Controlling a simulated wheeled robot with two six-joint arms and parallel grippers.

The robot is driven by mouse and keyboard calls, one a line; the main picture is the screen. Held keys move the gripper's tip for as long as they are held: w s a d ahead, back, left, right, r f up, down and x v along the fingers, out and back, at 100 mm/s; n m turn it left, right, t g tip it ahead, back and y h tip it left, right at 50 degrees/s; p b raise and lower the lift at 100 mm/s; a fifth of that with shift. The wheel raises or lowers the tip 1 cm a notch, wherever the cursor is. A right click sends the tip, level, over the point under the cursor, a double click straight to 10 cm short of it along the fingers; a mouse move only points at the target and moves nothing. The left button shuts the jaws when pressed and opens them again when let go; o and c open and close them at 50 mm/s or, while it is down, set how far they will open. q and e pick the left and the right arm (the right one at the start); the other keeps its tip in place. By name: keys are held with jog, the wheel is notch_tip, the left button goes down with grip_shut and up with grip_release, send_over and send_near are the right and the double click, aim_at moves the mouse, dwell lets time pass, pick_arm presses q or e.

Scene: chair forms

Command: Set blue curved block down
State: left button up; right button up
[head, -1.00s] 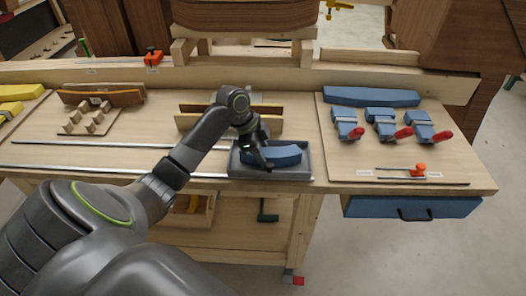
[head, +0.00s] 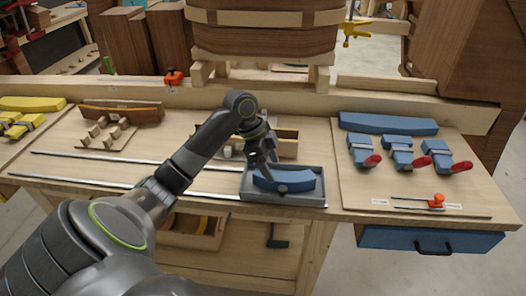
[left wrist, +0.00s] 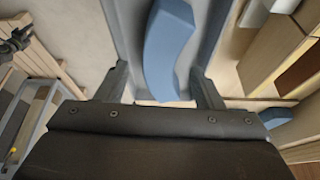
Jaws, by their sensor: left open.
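The blue curved block (head: 300,182) lies in the shallow grey tray (head: 312,198) near the front edge of the workbench. My left gripper (head: 272,178) is over the left part of the block, pointing down into the tray. In the left wrist view, my left gripper (left wrist: 160,88) is open, with one finger on each side of the near end of the block (left wrist: 165,50). A gap shows at the left finger; I cannot tell whether the right finger touches the block. My right gripper is not in view.
A longer blue curved piece (head: 388,124) lies on the right board, behind several blue clamps with red handles (head: 405,161). A wooden holder (head: 287,148) stands behind the tray. Metal rails (head: 105,157) cross the bench at left. An orange-handled tool (head: 436,201) lies at right.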

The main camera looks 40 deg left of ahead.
pick_arm(q)
jog(key=b+v, duration=0.1)
jog(key=v, duration=0.6)
jog(key=shift+f, duration=0.1)
dwell(0.4)
